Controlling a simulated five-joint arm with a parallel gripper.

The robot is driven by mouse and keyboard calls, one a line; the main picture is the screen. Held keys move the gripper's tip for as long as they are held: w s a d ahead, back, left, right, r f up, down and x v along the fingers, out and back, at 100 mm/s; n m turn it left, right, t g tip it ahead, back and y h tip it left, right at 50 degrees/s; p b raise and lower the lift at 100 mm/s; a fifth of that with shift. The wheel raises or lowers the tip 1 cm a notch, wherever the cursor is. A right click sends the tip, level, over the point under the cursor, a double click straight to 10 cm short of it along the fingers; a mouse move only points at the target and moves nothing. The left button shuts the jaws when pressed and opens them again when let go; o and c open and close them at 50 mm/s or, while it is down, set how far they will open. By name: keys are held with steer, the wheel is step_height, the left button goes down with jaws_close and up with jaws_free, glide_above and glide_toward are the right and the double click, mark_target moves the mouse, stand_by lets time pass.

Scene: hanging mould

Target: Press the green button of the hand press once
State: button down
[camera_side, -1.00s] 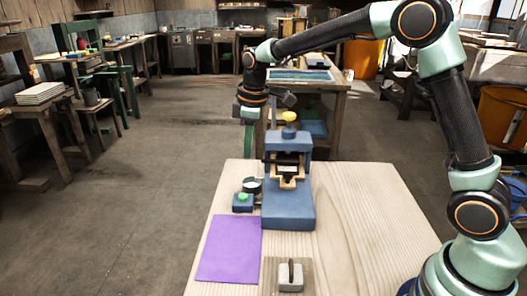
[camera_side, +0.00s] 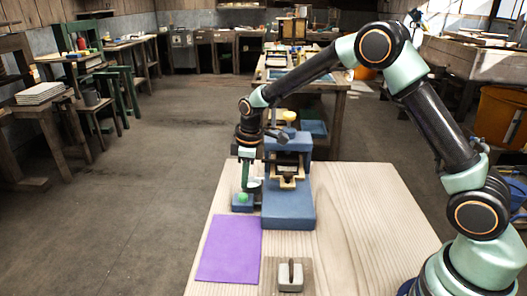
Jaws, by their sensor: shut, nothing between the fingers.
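The hand press (camera_side: 288,211) is a blue machine with a yellow knob on top, standing on the pale wooden table. The green button (camera_side: 242,197) is a small dome on a little blue box (camera_side: 242,208) at the left of the press. My gripper (camera_side: 245,188) points straight down, shut and empty, with its fingertips right at or just above the green button. I cannot tell whether they touch it. My gripper partly hides a small dark round dish (camera_side: 255,183) behind the button box.
A purple sheet (camera_side: 230,249) lies on the table (camera_side: 366,235) in front of the button box. A small grey block with an upright dark fin (camera_side: 290,276) sits on a brown pad at the front. The table's right side is clear.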

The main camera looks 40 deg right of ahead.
mark_target(244, 197)
steer(key=shift+w+f, duration=0.2)
steer(key=shift+f, duration=0.7)
steer(key=shift+w+f, duration=0.15)
steer(key=shift+f, duration=0.75)
steer(key=shift+f, duration=1.15)
steer(key=shift+s, duration=0.1)
step_height(244, 197, up, 15)
steer(key=s, duration=0.1)
steer(key=shift+s, duration=0.25)
steer(key=shift+f, duration=0.1)
